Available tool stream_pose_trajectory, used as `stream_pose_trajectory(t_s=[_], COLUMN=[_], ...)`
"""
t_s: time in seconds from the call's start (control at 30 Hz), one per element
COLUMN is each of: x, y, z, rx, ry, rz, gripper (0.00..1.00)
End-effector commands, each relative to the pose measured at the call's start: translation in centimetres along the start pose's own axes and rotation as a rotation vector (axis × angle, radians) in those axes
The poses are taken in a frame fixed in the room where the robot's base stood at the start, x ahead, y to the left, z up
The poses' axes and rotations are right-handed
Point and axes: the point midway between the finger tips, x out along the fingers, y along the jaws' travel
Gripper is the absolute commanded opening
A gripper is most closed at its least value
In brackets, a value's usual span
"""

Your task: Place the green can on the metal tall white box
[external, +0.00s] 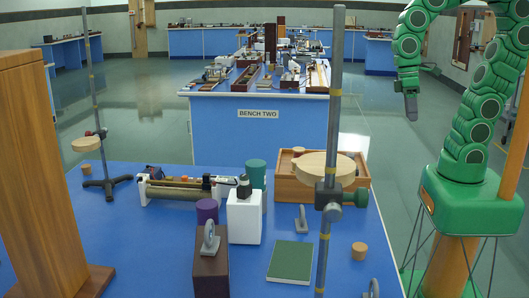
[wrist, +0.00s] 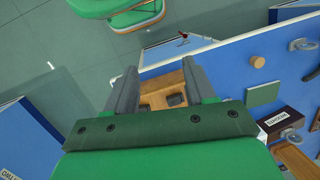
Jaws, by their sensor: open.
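The green can (external: 257,172) is a teal-green cylinder standing upright on the blue bench, in the external view. It stands just behind the white box (external: 244,221), which hides its lower part. The tall white box stands upright and has a small dark object (external: 243,185) on its top. My gripper (external: 411,112) hangs in the air at the upper right, beyond the bench's right edge and well away from the can. In the wrist view my gripper (wrist: 158,88) is open, with nothing held between its fingers. I cannot make out the can in the wrist view.
A wooden tray (external: 312,190) stands right of the can, with a metal stand rod (external: 333,110) and round wooden plate (external: 325,165) before it. A purple cylinder (external: 207,211), brown block (external: 211,270) and green book (external: 291,261) are nearby.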

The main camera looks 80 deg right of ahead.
Motion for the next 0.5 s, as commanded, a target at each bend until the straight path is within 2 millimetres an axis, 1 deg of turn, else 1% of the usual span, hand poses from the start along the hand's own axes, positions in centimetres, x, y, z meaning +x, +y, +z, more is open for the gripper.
stream_pose_trajectory(t_s=[0.03,0.2,0.33,0.5], x=[-0.1,0.4,0.6,0.6], y=[1.3,4.2,5.3,5.6], z=[0.9,3.4,4.4,4.8], rx=[-0.016,-0.073,-0.097,-0.107], ry=[0.017,0.023,0.022,0.022], rz=[0.035,0.112,0.140,0.150], gripper=[0.55,0.55,0.55,0.55])
